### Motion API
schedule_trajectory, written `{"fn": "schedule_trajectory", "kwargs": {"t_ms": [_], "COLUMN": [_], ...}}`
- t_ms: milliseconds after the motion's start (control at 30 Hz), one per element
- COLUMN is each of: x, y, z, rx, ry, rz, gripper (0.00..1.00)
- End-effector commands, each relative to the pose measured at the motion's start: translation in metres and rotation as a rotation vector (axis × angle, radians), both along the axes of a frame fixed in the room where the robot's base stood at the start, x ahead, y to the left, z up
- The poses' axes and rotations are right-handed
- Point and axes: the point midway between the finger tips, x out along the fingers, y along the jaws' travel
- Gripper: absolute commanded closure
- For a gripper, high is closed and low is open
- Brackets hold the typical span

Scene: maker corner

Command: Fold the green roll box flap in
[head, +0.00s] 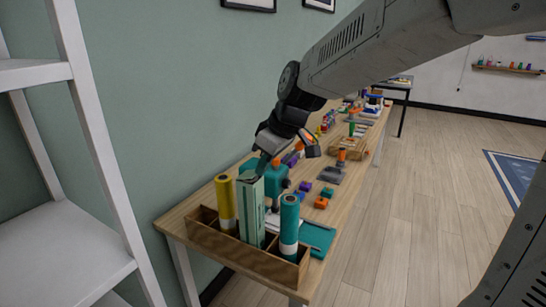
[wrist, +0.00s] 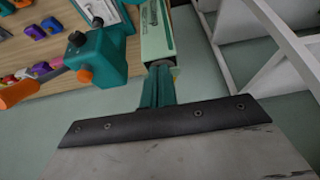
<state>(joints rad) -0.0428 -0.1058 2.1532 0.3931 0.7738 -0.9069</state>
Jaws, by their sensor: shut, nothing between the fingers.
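The green roll box (head: 250,212) stands upright in a wooden rack (head: 230,238) at the near end of the table, between a yellow roll and a teal roll. In the wrist view, the pale green box (wrist: 157,32) shows its printed side, with its end close to my fingertips. My gripper (head: 262,168) is at the box's top end, shut and empty. Its teal fingers (wrist: 160,70) are together in the wrist view and cover part of the box end. I cannot make out the flap's angle, or whether the fingers touch it.
The yellow roll (head: 225,200) and teal roll (head: 289,225) flank the box. A teal device (head: 275,182) with orange parts stands close behind it. Small coloured blocks (head: 321,202) lie farther along the table. A white shelf (head: 60,250) stands at left; the floor at right is open.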

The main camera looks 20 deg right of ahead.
Motion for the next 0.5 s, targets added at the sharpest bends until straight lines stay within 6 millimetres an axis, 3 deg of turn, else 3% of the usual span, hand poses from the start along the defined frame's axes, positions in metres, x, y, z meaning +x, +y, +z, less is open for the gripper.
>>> {"fn": "schedule_trajectory", "kwargs": {"t_ms": [200,500], "x": [-0.007,-0.008], "y": [-0.008,-0.009], "z": [-0.017,-0.019], "rx": [-0.003,-0.002], "ry": [0.003,0.002], "rz": [-0.002,-0.002], "gripper": [1.0,1.0]}}
